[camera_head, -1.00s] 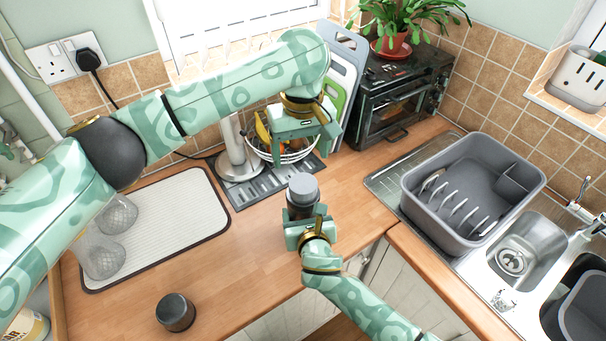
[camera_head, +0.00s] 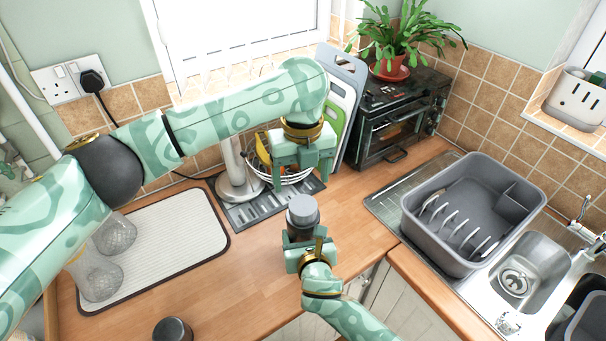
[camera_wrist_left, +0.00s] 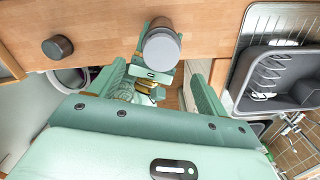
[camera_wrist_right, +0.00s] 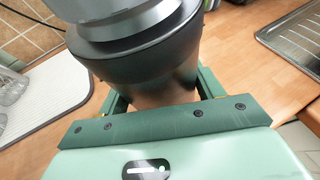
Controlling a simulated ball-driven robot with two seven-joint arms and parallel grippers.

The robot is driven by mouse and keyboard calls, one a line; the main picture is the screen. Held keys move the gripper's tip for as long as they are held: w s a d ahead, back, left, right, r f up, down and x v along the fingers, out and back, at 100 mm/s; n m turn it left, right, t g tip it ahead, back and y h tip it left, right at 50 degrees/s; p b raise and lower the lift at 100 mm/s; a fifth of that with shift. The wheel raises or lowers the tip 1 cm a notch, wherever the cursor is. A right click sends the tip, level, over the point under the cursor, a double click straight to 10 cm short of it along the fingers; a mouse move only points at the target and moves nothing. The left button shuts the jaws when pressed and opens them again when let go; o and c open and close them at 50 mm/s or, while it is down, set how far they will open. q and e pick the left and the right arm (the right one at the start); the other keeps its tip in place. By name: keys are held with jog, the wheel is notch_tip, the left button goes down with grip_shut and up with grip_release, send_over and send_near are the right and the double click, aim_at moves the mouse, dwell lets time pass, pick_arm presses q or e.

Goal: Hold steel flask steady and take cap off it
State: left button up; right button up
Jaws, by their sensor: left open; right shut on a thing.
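The steel flask (camera_head: 300,236) stands upright near the counter's front edge, with a dark body and a grey cap (camera_head: 302,210) on top. My right gripper (camera_head: 309,254) is shut on the flask's body from the front. The right wrist view shows the dark body (camera_wrist_right: 150,60) between its fingers, with the cap above. My left gripper (camera_head: 303,172) is open and empty, behind and above the flask in the head view. In the left wrist view the cap (camera_wrist_left: 161,48) lies ahead of the open fingers, apart from them.
A dark round container (camera_head: 173,330) stands at the front left. A drying mat (camera_head: 180,235) with glasses lies left. Behind are a kitchen-roll stand (camera_head: 236,180), a wire bowl and a toaster oven (camera_head: 398,125). A grey dish rack (camera_head: 470,215) is right. Counter beside the flask is clear.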

aim_at(303, 204)
pick_arm(q)
jog(key=m, duration=1.1)
jog(key=shift+d, duration=0.15)
jog(key=m, duration=0.3)
jog(key=shift+s+f, duration=0.1)
jog(key=shift+f, duration=0.05)
jog(key=shift+m, duration=0.3)
notch_tip(303, 204, down, 8)
jog(key=shift+r, duration=0.1)
